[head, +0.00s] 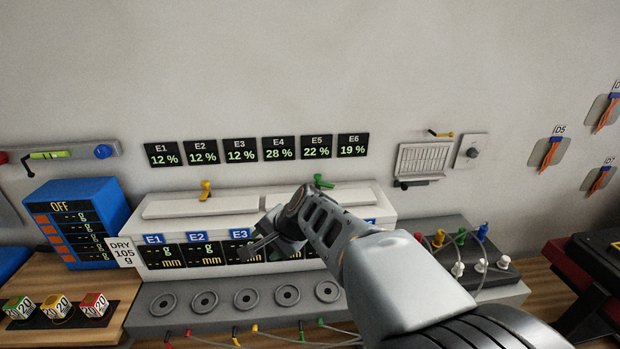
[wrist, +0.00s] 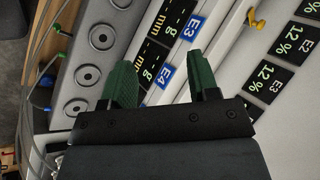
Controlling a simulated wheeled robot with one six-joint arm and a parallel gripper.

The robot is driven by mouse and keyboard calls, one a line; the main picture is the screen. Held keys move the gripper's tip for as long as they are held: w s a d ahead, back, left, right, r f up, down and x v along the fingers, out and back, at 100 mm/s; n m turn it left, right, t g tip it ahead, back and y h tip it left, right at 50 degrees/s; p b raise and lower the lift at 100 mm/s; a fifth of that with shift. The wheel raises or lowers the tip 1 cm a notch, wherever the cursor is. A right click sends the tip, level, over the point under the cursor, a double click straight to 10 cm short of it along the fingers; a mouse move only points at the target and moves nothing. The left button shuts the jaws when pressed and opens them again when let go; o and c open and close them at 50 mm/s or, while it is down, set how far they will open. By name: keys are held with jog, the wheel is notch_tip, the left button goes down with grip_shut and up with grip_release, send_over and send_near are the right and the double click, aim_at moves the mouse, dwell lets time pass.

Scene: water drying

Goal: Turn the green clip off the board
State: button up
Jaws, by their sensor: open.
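Several small green parts show, and I cannot tell which one is the clip. One green clip (head: 321,322) is at the front edge of the grey strip with round sockets. It has a cable near it, and a green clip (wrist: 60,56) also shows at the left of the wrist view. A green lever (head: 322,182) stands on top of the white cabinet. My gripper (head: 258,245) hangs in front of the cabinet's displays near E3 and E4. In the wrist view its green fingers (wrist: 160,64) are apart with nothing between them.
The grey socket strip (head: 140,322) lies below the white cabinet (head: 160,272). A dark box with coloured plugs (head: 510,272) stands at the right. A blue scale unit (head: 112,192) is at the left. Loose cables run along the front.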

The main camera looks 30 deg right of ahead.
jog(key=w+d+m+t, duration=0.2)
jog(key=w+d+m, duration=0.2)
jog(key=m, duration=0.1)
jog(key=m+t+h, duration=0.4)
jog(key=m+h, duration=0.2)
jog(key=m, duration=1.4)
send_near(319, 176)
jog(key=p+x, duration=0.2)
jog(key=x, duration=0.5)
jog(key=shift+w+f+p, duration=0.2)
jog(key=shift+w+p, duration=0.1)
jog(key=shift+w+d+f+t, duration=0.1)
jog(key=shift+w+f+t, duration=0.2)
jog(key=shift+w, duration=0.3)
jog(key=shift+c, duration=0.4)
jog(key=c, duration=0.8)
